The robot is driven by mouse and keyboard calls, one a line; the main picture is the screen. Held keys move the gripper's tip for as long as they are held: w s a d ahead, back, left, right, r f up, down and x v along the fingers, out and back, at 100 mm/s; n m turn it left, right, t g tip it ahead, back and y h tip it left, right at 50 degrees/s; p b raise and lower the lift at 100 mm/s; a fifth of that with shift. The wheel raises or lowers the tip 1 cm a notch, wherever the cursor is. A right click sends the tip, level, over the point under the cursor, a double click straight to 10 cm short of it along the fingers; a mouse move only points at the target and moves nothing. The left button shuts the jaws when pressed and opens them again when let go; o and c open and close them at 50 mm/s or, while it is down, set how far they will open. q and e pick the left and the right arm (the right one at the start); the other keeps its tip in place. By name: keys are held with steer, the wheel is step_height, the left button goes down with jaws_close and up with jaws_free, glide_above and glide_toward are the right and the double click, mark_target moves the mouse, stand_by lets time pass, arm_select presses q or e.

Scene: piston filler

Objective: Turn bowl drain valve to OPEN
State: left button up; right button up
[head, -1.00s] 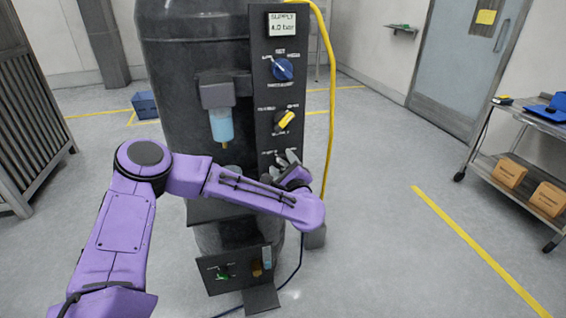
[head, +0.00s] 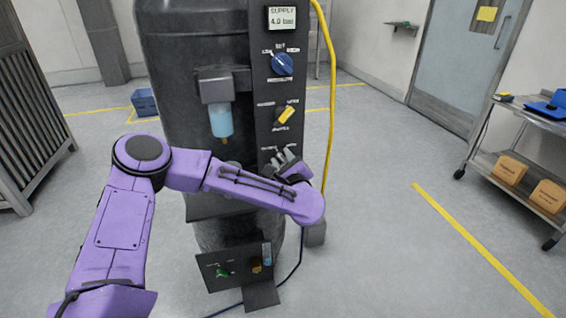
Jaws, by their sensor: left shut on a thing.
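A tall dark control panel (head: 263,102) stands on the front of a dark tank. My left gripper (head: 282,157) is at the lowest control of this panel and is shut on it. The control is mostly hidden behind the fingers and wrist, so its pointer position does not show. The marks above it are too small to read, so I cannot confirm that it is the bowl drain valve. A clear bowl with blue liquid (head: 221,121) hangs to the left of the panel. My right gripper is out of view.
Above my gripper are a yellow-handled knob (head: 286,115), a blue knob (head: 282,64) and a "SUPPLY 4.0 bar" display (head: 282,17). A yellow hose (head: 331,90) runs close on the right. A low box with a green knob (head: 222,271) sits below my forearm.

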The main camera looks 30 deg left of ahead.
arm_select(q)
steer(key=m+b, duration=0.1)
steer(key=m, duration=0.2)
steer(key=shift+d+m, duration=0.1)
steer(key=shift+m, duration=0.2)
steer(key=m, duration=0.4)
steer(key=shift+w+d+r+m+b, duration=0.1)
steer(key=shift+w+m+b, duration=0.05)
steer(key=shift+m+b, duration=0.2)
steer(key=m, duration=0.4)
steer(key=shift+w+d, duration=0.1)
steer(key=shift+w, duration=0.05)
steer(key=shift+m+p, duration=0.6)
steer(key=shift+m, duration=1.45)
steer(key=shift+f, duration=0.2)
steer(key=o, duration=1)
steer(key=shift+d, duration=0.1)
steer(key=b+v, duration=0.1)
steer(key=v, duration=0.9)
steer(key=shift+d, duration=0.15)
